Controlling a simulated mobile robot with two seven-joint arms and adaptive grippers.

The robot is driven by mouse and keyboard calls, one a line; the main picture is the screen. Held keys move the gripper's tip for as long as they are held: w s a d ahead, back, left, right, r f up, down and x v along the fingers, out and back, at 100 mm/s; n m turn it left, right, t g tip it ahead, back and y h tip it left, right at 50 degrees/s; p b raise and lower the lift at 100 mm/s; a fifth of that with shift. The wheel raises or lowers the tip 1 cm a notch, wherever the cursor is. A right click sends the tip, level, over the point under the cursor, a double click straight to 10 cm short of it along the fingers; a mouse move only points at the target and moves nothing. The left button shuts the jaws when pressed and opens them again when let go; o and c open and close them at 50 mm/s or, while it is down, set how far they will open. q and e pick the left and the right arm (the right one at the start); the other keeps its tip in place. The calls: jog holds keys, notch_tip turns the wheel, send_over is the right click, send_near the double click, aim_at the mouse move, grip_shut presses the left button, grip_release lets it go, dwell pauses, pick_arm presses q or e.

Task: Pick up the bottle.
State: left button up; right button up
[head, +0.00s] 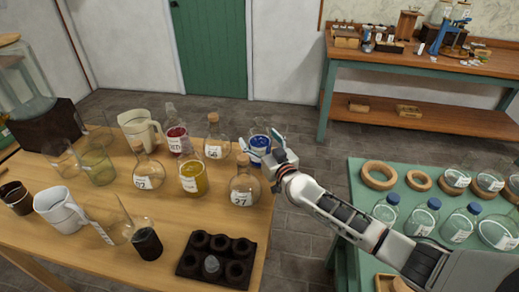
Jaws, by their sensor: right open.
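My right gripper (262,152) reaches in from the right over the far right edge of the wooden table (140,192). Its fingers are apart, beside a clear glass vessel with blue contents (259,143). The gripper partly hides this vessel, and I cannot tell whether they touch. Several other vessels could be called a bottle: a red-filled one (178,139), a corked flask labelled 58 (214,143), a corked flask labelled 27 (243,188) and a corked flask (148,172). All stand upright on the wooden table. My left gripper is out of view.
A yellow-filled jar (193,180), white jugs (60,212) and a dark block with round holes (215,259) share the table. A green table (365,215) at right holds blue-capped bottles (421,218) and cork rings (380,175). A gap of tiled floor separates the tables.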

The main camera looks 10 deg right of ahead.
aim_at(262, 123)
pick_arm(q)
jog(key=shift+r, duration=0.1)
pick_arm(e)
jog(key=c, duration=1.6)
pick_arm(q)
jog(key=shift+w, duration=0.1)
pick_arm(e)
jog(key=shift+w+r, duration=0.1)
jog(key=shift+r, duration=0.05)
jog(key=c, duration=0.3)
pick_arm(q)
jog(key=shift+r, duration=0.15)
pick_arm(e)
jog(key=shift+r, duration=0.1)
jog(key=shift+r+p, duration=1.3)
jog(key=shift+r, duration=0.4)
notch_tip(262, 123, up, 4)
jog(key=shift+f+p, duration=0.15)
jog(key=shift+p, duration=0.95)
notch_tip(262, 123, up, 3)
jog(key=shift+f, duration=0.1)
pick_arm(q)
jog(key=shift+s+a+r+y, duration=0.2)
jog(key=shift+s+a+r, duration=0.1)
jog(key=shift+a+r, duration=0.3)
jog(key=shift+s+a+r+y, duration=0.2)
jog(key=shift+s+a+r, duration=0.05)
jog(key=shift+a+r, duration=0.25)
pick_arm(e)
notch_tip(262, 123, up, 10)
